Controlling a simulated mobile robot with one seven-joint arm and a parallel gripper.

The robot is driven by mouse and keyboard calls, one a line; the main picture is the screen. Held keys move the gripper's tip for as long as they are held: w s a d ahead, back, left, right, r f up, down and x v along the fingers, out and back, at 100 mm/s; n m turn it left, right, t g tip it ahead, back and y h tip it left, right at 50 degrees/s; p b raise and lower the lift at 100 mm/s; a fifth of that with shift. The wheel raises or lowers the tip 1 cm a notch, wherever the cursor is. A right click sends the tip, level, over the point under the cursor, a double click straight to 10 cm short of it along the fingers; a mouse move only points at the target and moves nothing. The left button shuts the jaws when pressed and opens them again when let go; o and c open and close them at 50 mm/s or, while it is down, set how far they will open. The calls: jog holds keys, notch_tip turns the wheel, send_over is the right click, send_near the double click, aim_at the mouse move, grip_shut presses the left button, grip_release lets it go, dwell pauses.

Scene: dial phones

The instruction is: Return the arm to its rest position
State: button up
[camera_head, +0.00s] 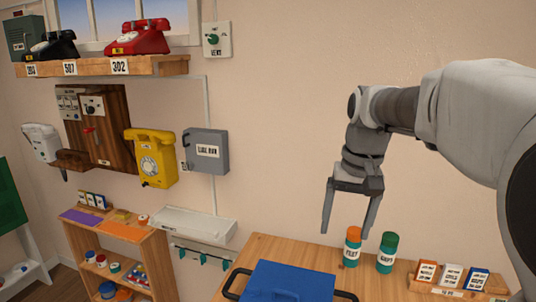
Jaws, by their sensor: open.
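My gripper (347,229) hangs from my arm at the right of the head view, fingers pointing down and spread apart. Nothing shows between the fingers. It appears in front of the plain wall, above the wooden table (262,248). In the picture its right fingertip is close to an orange-capped jar (352,250); I cannot tell the depth between them. A green-capped jar (387,256) stands to the right of that jar.
A blue case (290,280) with dark handles lies on the table. Card boxes (450,276) stand in a tray at right. A yellow phone (152,160) and grey box (206,151) hang on the wall. A shelf (110,68) holds a red phone (140,37) and black phone (52,46).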

jog(key=s+f+n+t, duration=0.1)
jog(key=s+f+t, duration=0.1)
jog(key=s, duration=0.7)
jog(key=s+f+n+t, duration=0.1)
jog(key=s+f+t, duration=0.1)
jog(key=s, duration=0.7)
jog(key=shift+s+a+f+t+h, duration=0.15)
jog(key=shift+a+t+h, duration=0.15)
jog(key=shift+a+h, duration=0.15)
jog(key=c, duration=0.5)
jog(key=shift+d, duration=0.15)
